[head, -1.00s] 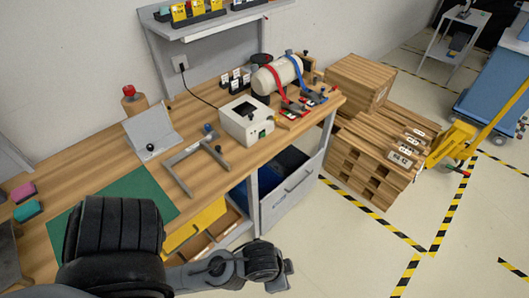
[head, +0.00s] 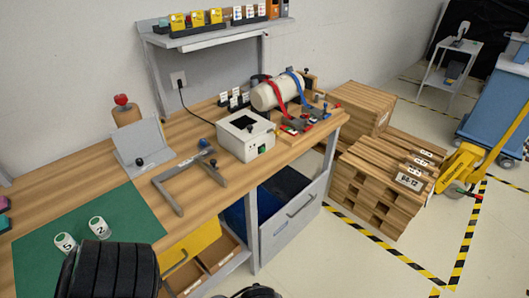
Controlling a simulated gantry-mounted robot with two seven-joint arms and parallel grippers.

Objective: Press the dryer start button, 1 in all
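The dryer appears to be the white box (head: 238,147) with a dark window on top, standing on the wooden bench. A small green button (head: 263,149) is on its front face, with a darker mark beside it. Nothing touches the button. A black cord runs from behind the box to a wall socket. Only dark links of my arm show at the bottom edge, well apart from the dryer. The fingers of both my grippers are out of view.
A grey bracket frame (head: 182,184) lies left of the dryer; a strapped cream cylinder (head: 275,94) stands behind it at right. Two numbered white pieces, one being (head: 99,227), stand on the green mat (head: 140,212). A shelf (head: 215,36) overhangs the bench's back.

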